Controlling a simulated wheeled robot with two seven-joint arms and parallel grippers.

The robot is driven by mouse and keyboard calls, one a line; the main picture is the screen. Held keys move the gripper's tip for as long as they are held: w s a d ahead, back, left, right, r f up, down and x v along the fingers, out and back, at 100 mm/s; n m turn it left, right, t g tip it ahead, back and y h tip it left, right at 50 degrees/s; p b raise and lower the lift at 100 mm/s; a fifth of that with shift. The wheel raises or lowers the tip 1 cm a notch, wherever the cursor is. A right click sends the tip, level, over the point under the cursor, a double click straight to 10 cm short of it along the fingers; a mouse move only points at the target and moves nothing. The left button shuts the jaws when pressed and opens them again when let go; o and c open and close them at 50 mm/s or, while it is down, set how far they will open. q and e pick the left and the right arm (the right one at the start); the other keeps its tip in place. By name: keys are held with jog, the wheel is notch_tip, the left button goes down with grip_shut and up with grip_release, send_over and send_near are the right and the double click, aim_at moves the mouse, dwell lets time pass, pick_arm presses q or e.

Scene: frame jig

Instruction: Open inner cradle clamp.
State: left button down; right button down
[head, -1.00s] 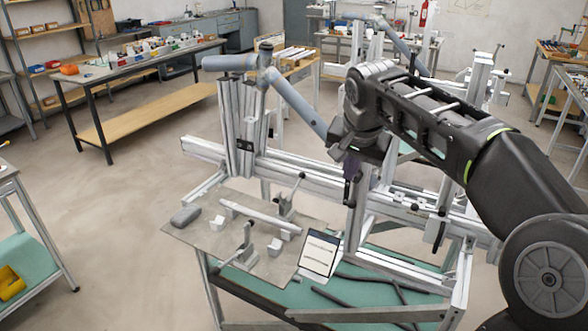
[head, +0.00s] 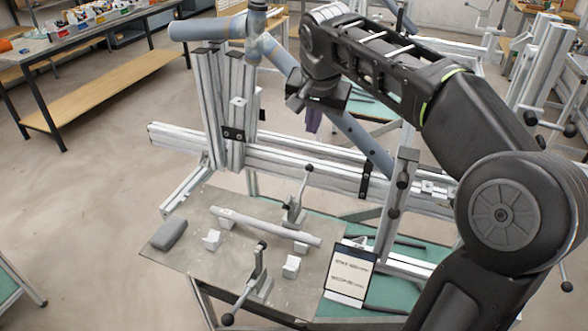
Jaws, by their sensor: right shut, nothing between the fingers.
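Two toggle clamps stand on a grey plate (head: 190,250). The rear clamp (head: 295,212) has its black-tipped lever pointing up. The front clamp (head: 259,280) has a raised upper part and a black-knobbed handle reaching low toward the front left. I cannot tell which is the inner one. A light grey tube (head: 265,226) lies between them on small blocks. My right gripper (head: 313,121) is shut and empty, pointing down above the rear clamp in the picture, in front of the frame's blue-grey tube (head: 360,145), apart from both clamps. My left gripper is out of view.
Aluminium rails and uprights (head: 220,110) of the jig stand behind the plate. A dark grey block (head: 169,233) lies at the plate's left edge. A clipboard (head: 350,272) lies to its right. A workbench (head: 85,45) stands back left; open floor lies between.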

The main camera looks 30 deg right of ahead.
aim_at(306, 177)
notch_tip(306, 177, down, 6)
jog(key=b, duration=0.5)
jog(key=shift+b, duration=0.3)
jog(key=shift+w, duration=0.1)
jog(key=shift+f, duration=0.1)
jog(key=p+x, duration=0.2)
jog(key=x, duration=1.1)
jog(key=shift+w+d+f+p, duration=0.1)
jog(key=shift+w+f+p, duration=0.05)
jog(key=shift+f+p, duration=0.2)
jog(key=shift+f, duration=0.1)
